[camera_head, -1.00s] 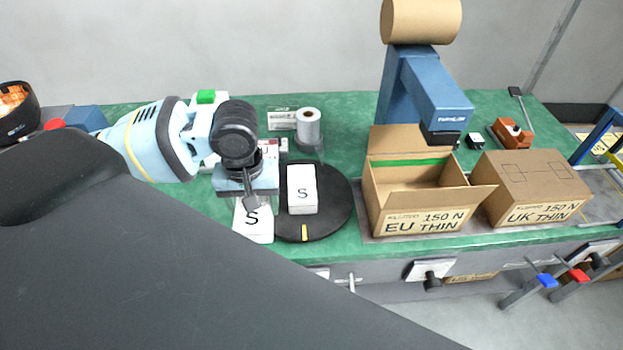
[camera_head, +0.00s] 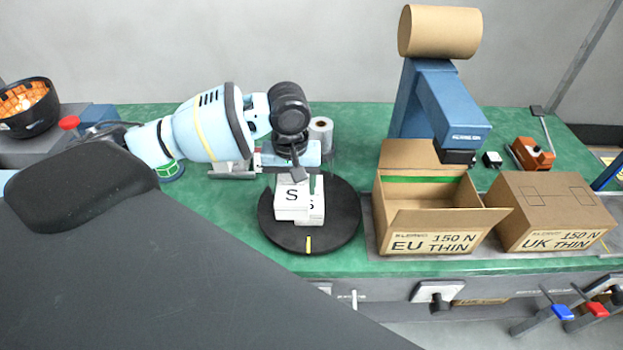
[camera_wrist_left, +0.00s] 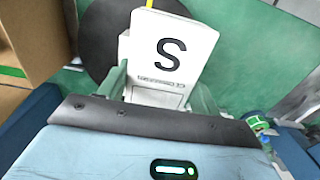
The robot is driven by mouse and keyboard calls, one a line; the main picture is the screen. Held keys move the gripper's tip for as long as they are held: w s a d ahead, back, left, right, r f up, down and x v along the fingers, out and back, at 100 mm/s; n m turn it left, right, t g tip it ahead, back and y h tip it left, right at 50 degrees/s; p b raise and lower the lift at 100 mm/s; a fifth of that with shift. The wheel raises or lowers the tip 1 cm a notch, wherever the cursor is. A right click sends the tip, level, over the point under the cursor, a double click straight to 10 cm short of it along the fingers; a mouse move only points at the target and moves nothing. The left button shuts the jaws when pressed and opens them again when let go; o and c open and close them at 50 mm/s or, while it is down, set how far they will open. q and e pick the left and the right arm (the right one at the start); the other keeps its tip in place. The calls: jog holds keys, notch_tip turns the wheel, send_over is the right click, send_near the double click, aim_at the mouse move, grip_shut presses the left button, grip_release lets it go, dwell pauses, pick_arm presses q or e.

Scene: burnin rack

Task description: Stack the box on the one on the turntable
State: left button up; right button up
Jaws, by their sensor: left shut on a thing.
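My left gripper (camera_head: 298,174) is shut on a white box (camera_head: 290,198) marked with a black S, above the black turntable (camera_head: 269,226). Another white box marked S (camera_head: 316,211) is on the turntable, partly hidden behind the held box. The held box overlaps its left part in the head view and looks higher. I cannot tell whether the two touch. In the left wrist view, a white S face (camera_wrist_left: 171,46) shows at the fingers, with the turntable (camera_wrist_left: 100,35) behind it. My right gripper is not in view.
An open EU THIN carton (camera_head: 428,241) and a closed UK THIN carton (camera_head: 556,207) stand right of the turntable. A blue stand with a brown roll (camera_head: 440,32) rises behind them. A white label roll (camera_head: 321,131) stands behind the turntable. The green bench (camera_head: 225,205) is clear to its left.

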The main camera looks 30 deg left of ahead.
pick_arm(q)
jog(key=w, duration=0.4)
jog(key=shift+w+d+f, duration=0.15)
jog(key=shift+w+f, duration=0.1)
jog(key=shift+f, duration=0.05)
jog(key=shift+w+b, duration=0.3)
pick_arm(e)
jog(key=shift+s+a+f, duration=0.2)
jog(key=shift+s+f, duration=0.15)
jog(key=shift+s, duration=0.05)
pick_arm(q)
jog(key=shift+w, duration=0.1)
jog(key=shift+w, duration=0.35)
notch_tip(320, 180, down, 3)
jog(key=shift+f, duration=0.2)
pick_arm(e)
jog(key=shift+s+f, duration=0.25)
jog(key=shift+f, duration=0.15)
pick_arm(q)
jog(key=o, duration=1.1)
jog(key=shift+f, duration=0.15)
jog(key=shift+c, duration=0.2)
